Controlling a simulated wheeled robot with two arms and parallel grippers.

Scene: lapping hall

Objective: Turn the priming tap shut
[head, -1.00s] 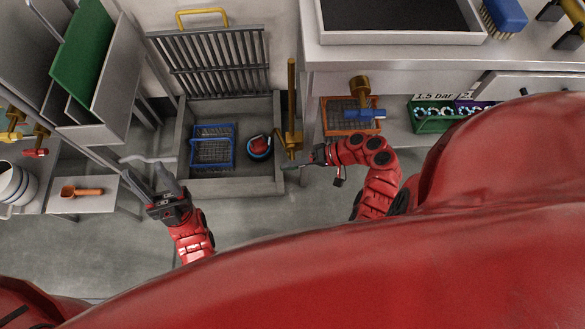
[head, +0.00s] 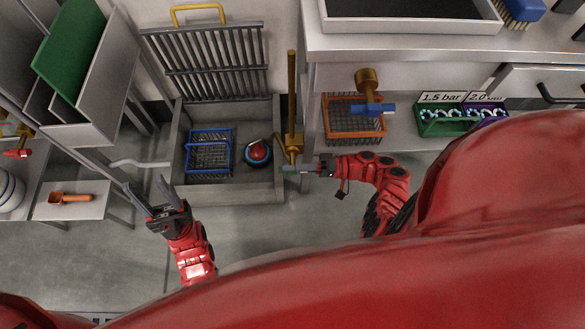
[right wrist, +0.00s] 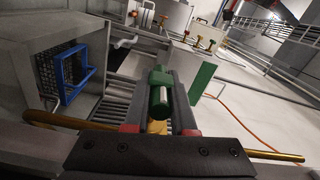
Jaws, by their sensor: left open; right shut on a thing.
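The tap's green handle (right wrist: 160,90) lies between the fingers of my right gripper in the right wrist view, with a brass part (right wrist: 157,127) behind it. In the head view my right gripper (head: 301,169) is shut on that handle (head: 289,169), at the foot of the upright brass pipe (head: 292,100) beside the sink's front right corner. The fingers partly hide the handle, and its exact turn angle is hard to tell. My left gripper (head: 143,183) is open and empty, left of the sink over the floor.
The grey sink (head: 225,190) holds a blue wire basket (head: 210,152) and a red-and-blue round thing (head: 258,152). A blue-handled brass tap (head: 370,106) hangs above an orange basket (head: 350,128) to the right. A shelf with an orange scoop (head: 70,198) is at left.

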